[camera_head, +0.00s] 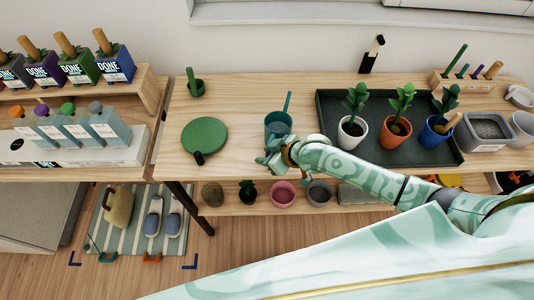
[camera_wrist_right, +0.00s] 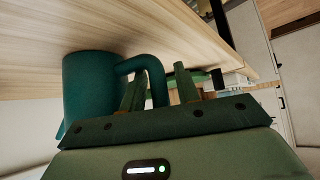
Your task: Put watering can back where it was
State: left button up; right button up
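The teal watering can (camera_head: 278,123) stands upright on the wooden bench, left of the dark plant tray, its thin spout pointing away from me. My right gripper (camera_head: 272,154) is at its near side, by the bench's front edge. In the right wrist view the can (camera_wrist_right: 90,92) is left of my right gripper (camera_wrist_right: 160,88), whose two fingers are apart. The can's curved handle (camera_wrist_right: 150,68) reaches down between them, with a gap visible to the right finger. Finger contact with the handle is unclear. My left gripper is not in view.
A round green disc (camera_head: 205,134) lies left of the can. The dark tray (camera_head: 326,104) holds three potted plants to its right. Pots sit on the lower shelf (camera_head: 236,209). The bench between disc and can is clear.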

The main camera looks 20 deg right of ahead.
jog(key=shift+d+r, duration=0.15)
jog(key=shift+r, duration=0.15)
jog(key=p+v, duration=0.4)
jog(key=v, duration=0.7)
jog(key=shift+s, duration=0.3)
jog(key=shift+d+r, duration=0.1)
jog(key=shift+r, duration=0.05)
